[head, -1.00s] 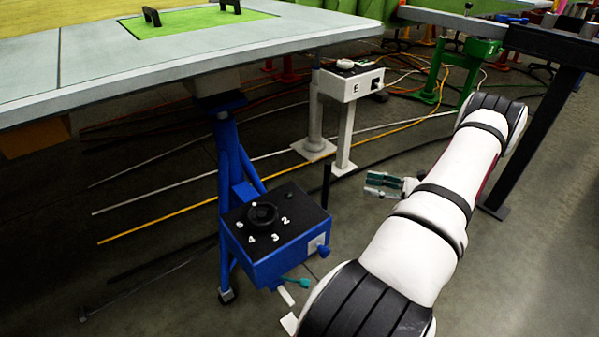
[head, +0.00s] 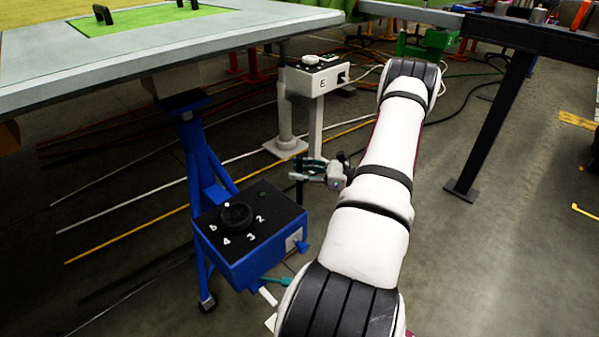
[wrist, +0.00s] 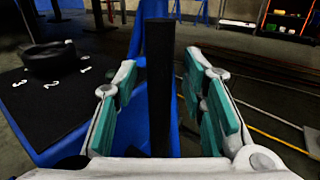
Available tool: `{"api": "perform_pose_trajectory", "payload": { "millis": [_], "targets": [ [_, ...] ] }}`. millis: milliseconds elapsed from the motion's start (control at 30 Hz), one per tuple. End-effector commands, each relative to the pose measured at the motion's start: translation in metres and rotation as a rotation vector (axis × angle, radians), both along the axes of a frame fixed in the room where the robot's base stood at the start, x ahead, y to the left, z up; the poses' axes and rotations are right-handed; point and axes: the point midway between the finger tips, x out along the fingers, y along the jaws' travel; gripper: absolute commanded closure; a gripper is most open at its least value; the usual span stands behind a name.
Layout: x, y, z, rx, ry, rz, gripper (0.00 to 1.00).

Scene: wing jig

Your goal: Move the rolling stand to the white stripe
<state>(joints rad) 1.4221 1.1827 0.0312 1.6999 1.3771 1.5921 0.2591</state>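The blue rolling stand (head: 250,262) is at lower centre left in the head view, upright beside the table, with a caster at its foot. Its black top carries a round dial (head: 237,215) with white numbers. A black upright post (head: 299,180) rises at its rear right corner; the post also shows in the wrist view (wrist: 160,90). My gripper (head: 308,172) is open, its teal-padded fingers (wrist: 160,78) on either side of the post with gaps visible. A thin white line (head: 110,215) runs along the floor; I cannot tell whether it is the stripe or a cable.
A grey table (head: 130,60) overhangs the stand at the left. A white control box on a post (head: 318,80) stands behind. A dark beam leg (head: 490,130) is at the right. Cables cross the floor behind. Open floor lies at the lower right.

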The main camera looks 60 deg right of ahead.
Motion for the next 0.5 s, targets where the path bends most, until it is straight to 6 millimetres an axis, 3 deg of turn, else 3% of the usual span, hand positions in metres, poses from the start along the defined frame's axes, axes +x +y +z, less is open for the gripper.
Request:
{"api": "perform_pose_trajectory", "payload": {
  "millis": [300,467,500],
  "targets": [
    [0.002,0.0009,0.0002,0.0,0.0,0.0,0.64],
    [0.0019,0.0008,0.0001,0.0,0.0,0.0,1.0],
    [0.0019,0.0008,0.0001,0.0,0.0,0.0,1.0]
  ]
}}
